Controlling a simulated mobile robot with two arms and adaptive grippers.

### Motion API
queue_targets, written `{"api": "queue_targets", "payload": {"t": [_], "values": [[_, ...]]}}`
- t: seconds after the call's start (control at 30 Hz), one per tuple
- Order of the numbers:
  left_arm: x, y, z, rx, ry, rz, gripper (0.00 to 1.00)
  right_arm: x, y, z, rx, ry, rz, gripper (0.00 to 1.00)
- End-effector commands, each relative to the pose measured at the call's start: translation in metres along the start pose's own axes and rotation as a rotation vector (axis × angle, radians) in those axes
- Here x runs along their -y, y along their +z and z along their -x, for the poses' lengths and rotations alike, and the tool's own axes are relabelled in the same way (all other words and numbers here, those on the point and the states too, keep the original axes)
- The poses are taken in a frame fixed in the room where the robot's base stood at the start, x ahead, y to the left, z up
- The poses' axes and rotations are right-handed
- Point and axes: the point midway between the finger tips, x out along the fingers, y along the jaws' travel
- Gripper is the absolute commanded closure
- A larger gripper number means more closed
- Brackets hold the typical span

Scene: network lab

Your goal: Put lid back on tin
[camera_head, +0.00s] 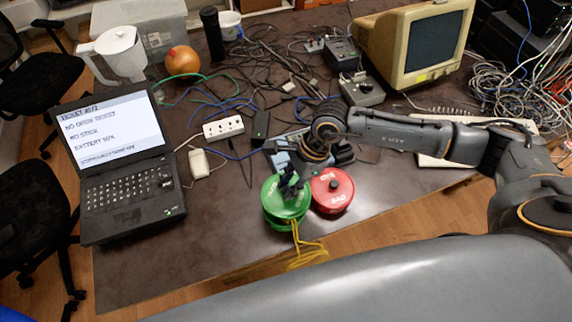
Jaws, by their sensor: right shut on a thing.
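A green tin (284,220) stands near the front edge of the table. Its green lid (272,193) is over the top of it; I cannot tell whether the lid touches the rim. My right gripper (290,193) reaches down from above and is shut on the green lid, around its middle, hiding that part. A yellow cable (308,252) comes from the front of the green tin and hangs toward the table edge. A red tin with a red lid (332,188) and a dark knob stands close on the right. My left gripper is not in view.
A laptop (125,160) stands on the left. A power strip (223,129), a white adapter (199,164) and tangled cables lie behind the tins. An old monitor (415,45) stands at back right. The table between laptop and green tin is mostly clear.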

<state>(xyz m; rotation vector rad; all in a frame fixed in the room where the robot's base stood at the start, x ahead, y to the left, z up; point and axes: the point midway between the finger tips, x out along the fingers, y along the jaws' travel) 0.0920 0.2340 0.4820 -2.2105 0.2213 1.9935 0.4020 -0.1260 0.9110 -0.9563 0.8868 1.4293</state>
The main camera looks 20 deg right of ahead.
Motion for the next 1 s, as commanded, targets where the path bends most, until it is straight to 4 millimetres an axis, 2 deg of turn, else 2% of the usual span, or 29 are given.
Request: {"api": "queue_targets", "payload": {"t": [0.03,0.1,0.3,0.57,0.87,1.0], "values": [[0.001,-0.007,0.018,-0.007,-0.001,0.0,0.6,-0.003,0.007,0.009,0.003,-0.024,-0.072,1.0],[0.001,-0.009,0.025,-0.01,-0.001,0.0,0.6,-0.002,0.008,0.009,0.003,-0.061,-0.155,1.0],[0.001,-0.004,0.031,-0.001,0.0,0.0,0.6,-0.001,0.007,0.008,0.0,-0.111,-0.27,1.0],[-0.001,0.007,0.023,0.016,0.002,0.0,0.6,0.0,0.002,-0.004,-0.002,-0.114,-0.279,1.0],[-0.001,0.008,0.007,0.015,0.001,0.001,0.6,-0.001,-0.009,-0.03,-0.002,-0.111,-0.278,1.0],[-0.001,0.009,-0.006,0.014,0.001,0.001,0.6,-0.001,-0.014,-0.044,-0.002,-0.112,-0.277,1.0]]}}
